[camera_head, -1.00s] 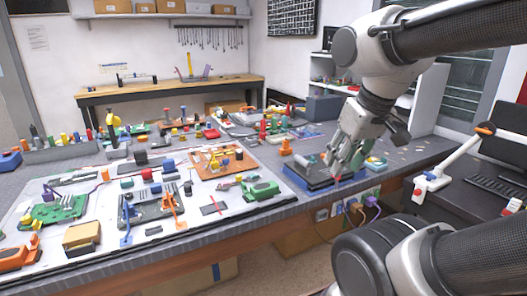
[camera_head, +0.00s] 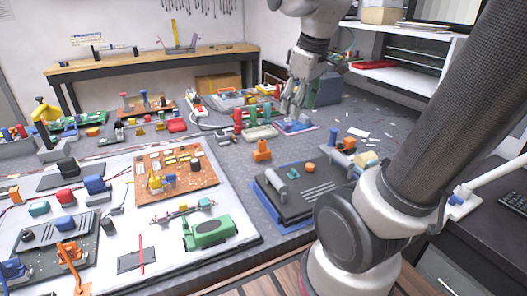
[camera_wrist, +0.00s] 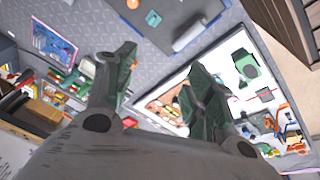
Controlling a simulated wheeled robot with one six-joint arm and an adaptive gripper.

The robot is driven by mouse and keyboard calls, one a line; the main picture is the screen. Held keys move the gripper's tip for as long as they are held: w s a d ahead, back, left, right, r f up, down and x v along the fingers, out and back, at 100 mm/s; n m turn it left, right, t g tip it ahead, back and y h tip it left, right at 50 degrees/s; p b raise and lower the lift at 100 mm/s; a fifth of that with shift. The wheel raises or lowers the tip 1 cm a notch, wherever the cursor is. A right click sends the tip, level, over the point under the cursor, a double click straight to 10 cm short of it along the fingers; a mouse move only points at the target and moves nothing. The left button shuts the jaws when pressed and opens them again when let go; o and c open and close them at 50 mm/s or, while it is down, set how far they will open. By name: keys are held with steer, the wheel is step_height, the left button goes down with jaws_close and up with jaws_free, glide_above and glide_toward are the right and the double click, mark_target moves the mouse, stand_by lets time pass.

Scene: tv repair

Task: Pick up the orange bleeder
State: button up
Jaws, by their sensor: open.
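Several orange things are in view, and I cannot tell for certain which is the bleeder. A small upright orange piece (camera_head: 261,150) stands on the grey bench left of a dark flat device. A round orange piece (camera_head: 309,168) sits on that device. My gripper (camera_head: 292,112) is over the back of the bench, beyond these pieces, near a blue-and-pink tray. In the wrist view my gripper (camera_wrist: 165,68) has its two fingers spread with nothing between them.
The dark device (camera_head: 290,195) lies at the bench's front edge. The white mat (camera_head: 225,255) carries a green tool (camera_head: 208,232) and an orange-brown board (camera_head: 200,190). Red and green parts (camera_head: 250,115) stand near my gripper. Grey bench between mat and device is fairly clear.

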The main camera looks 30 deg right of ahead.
steer(key=w+f+n+g, duration=0.1)
steer(key=w+f+n, duration=0.35)
steer(key=w, duration=0.65)
steer(key=n+g, duration=0.2)
steer(key=n, duration=0.6)
glide_above(262, 151)
steer(key=shift+m, duration=0.25)
steer(key=f, duration=1.5)
steer(key=shift+w+f, duration=0.35)
steer(key=shift+w, duration=0.05)
steer(key=f, duration=0.8)
steer(key=shift+w+d+f, duration=0.2)
steer(key=shift+d+f, duration=0.05)
steer(key=shift+d, duration=0.1)
steer(key=shift+c, duration=0.2)
